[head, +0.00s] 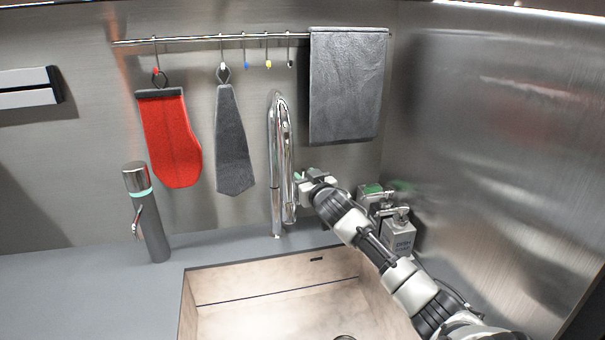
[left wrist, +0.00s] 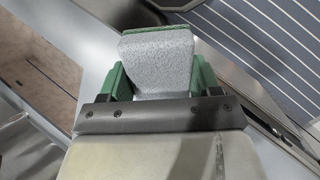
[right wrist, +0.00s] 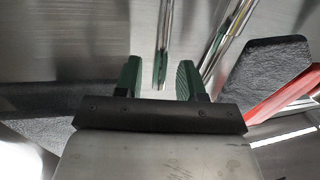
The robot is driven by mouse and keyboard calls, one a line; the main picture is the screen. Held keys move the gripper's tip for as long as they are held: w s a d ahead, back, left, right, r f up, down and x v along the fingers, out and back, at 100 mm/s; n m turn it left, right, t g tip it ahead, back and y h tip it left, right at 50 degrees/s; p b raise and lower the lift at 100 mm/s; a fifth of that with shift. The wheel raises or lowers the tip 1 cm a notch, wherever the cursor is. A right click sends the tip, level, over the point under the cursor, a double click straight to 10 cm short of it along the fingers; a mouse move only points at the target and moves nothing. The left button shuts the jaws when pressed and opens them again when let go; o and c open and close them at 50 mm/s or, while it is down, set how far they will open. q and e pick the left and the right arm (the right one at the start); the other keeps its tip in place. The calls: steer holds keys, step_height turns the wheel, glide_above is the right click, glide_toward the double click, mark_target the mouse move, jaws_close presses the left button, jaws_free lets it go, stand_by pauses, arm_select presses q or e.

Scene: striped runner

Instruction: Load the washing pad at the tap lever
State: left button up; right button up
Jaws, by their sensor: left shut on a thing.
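The washing pad (left wrist: 158,62) is a speckled grey block with a green edge, held between the green fingers of my left gripper (left wrist: 160,80). My left gripper is out of the head view. My right gripper (head: 303,180) is beside the chrome tap (head: 277,160), on its right. In the right wrist view, my right gripper (right wrist: 158,80) has its green fingers apart. A thin chrome rod (right wrist: 164,45) ends in the gap between them; I cannot tell whether it is the lever or whether it touches. The lever is not clearly visible in the head view.
A pale sink basin (head: 280,285) lies below the tap. A tall grey bottle (head: 150,220) stands left. Grey containers (head: 398,238) stand behind my right arm. A red mitt (head: 173,140) and grey cloths (head: 345,90) hang from the rail. A striped runner (left wrist: 270,55) shows in the left wrist view.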

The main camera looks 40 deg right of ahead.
steer(key=shift+x, duration=0.85)
jaws_close()
